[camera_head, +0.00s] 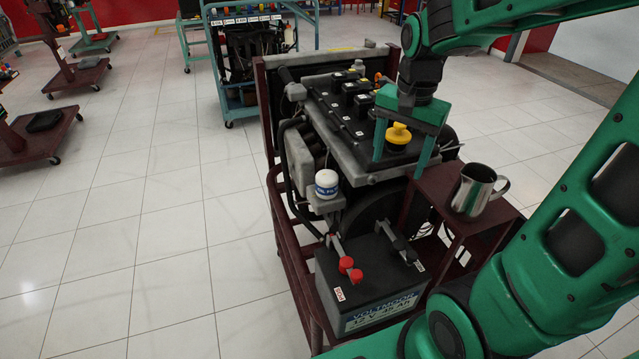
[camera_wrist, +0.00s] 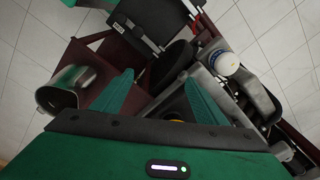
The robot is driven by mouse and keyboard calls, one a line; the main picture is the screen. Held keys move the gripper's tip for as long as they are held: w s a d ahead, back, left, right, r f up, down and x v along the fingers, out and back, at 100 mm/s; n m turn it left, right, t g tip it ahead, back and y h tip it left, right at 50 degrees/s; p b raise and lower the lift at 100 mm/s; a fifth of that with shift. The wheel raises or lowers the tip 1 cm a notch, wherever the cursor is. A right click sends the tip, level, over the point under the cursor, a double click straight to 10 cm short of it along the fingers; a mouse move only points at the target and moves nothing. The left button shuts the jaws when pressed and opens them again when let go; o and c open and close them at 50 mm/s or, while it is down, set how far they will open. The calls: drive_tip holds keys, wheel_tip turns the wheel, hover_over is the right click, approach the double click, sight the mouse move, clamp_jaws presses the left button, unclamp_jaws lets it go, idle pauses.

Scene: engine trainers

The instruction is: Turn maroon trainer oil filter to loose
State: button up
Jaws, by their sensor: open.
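The oil filter (camera_head: 327,185) is a white cylinder with a dark blue lettered band, upright on the front left of the engine on the maroon trainer (camera_head: 416,186). In the wrist view the filter (camera_wrist: 226,64) lies right of the fingers, apart from them. My gripper (camera_head: 401,160) is open above the right part of the engine, fingers down. In the head view its fingers show on either side of the yellow cap (camera_head: 398,134); whether they touch it I cannot tell. In the wrist view my gripper (camera_wrist: 160,77) holds nothing, and the cap is mostly hidden behind the palm.
A metal pitcher (camera_head: 473,190) stands on the maroon shelf at right. A black hose (camera_head: 288,150) runs left of the filter. Open tiled floor (camera_head: 160,230) lies left; other trainers stand behind.

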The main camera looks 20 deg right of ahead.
sight(325, 182)
drive_tip(key=w+a, duration=0.2)
drive_tip(key=w+a+f+m, duration=0.1)
drive_tip(key=w+a, duration=0.1)
drive_tip(key=w, duration=0.1)
drive_tip(key=w+a+m, duration=0.1)
drive_tip(key=w+a, duration=0.1)
drive_tip(key=shift+w+a+f, duration=0.1)
drive_tip(key=shift+w+f, duration=0.05)
drive_tip(key=shift+w, duration=0.15)
drive_tip(key=w+a+f+m, duration=0.1)
drive_tip(key=w+m, duration=0.1)
drive_tip(key=w+a+m, duration=0.1)
drive_tip(key=w+a, duration=0.1)
drive_tip(key=w+a+f+m, duration=0.1)
drive_tip(key=m, duration=0.1)
drive_tip(key=shift+w+a+f+m+g, duration=0.3)
drive_tip(key=shift+w+a+f+g, duration=0.05)
drive_tip(key=shift+w+a+g, duration=0.05)
drive_tip(key=shift+w+a+f+m, duration=0.1)
drive_tip(key=shift+w+f+m, duration=0.1)
drive_tip(key=shift+m, duration=0.2)
drive_tip(key=shift+w+a+f, duration=0.1)
drive_tip(key=shift+f, duration=0.25)
wheel_tip(325, 182, down, 10)
drive_tip(key=shift+f, duration=0.1)
drive_tip(key=shift+c, duration=0.4)
